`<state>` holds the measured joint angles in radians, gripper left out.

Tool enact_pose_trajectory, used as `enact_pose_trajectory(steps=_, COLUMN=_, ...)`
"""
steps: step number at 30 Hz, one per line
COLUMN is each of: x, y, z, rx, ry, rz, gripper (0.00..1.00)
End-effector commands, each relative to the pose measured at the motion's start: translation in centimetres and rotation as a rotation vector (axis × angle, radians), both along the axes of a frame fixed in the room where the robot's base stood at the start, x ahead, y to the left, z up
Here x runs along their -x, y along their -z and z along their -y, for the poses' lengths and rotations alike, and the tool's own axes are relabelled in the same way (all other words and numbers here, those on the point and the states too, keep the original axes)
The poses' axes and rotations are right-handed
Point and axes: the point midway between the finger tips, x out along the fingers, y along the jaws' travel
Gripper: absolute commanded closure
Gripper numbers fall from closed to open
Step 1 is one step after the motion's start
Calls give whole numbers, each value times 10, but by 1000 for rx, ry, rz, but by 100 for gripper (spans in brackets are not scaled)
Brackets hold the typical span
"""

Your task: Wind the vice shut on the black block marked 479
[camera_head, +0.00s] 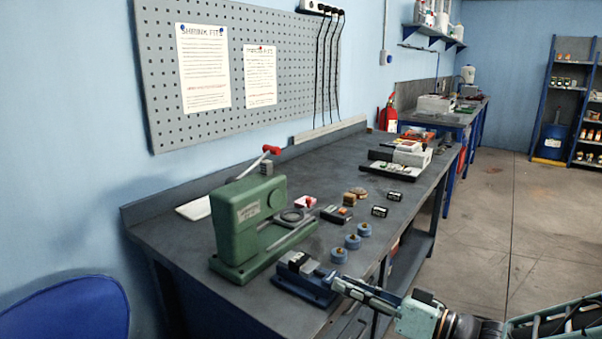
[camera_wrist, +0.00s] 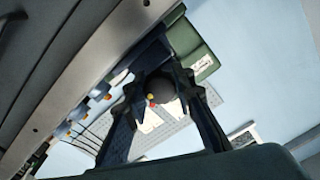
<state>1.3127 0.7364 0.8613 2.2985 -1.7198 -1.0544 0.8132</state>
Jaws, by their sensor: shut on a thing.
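A small blue vice (camera_head: 305,286) sits at the near front edge of the bench. A dark block (camera_head: 297,259) shows at its jaws; I cannot read any mark on it. Two black blocks with pale labels, one nearer (camera_head: 379,211) and one farther (camera_head: 394,196), lie farther along the bench, also unreadable. My gripper (camera_head: 337,284) is at the vice's right end, over the bench edge. In the wrist view, the fingers of my gripper (camera_wrist: 162,98) close around a dark round knob (camera_wrist: 160,85), which seems to be the vice's handle. The vice's screw is mostly hidden.
A green press (camera_head: 246,222) with a red-tipped lever stands behind the vice. Several blue round pieces (camera_head: 338,255) lie close to the vice's right. Small parts and a dark tray (camera_head: 394,169) sit farther back. A blue chair (camera_head: 65,310) is at lower left.

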Motion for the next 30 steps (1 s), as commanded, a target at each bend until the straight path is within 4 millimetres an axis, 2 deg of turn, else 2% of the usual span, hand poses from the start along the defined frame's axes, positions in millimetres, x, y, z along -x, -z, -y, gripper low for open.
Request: enact_pose_trajectory(steps=30, x=0, y=-2, z=0, rx=-97, ry=1, rz=-132, gripper=100)
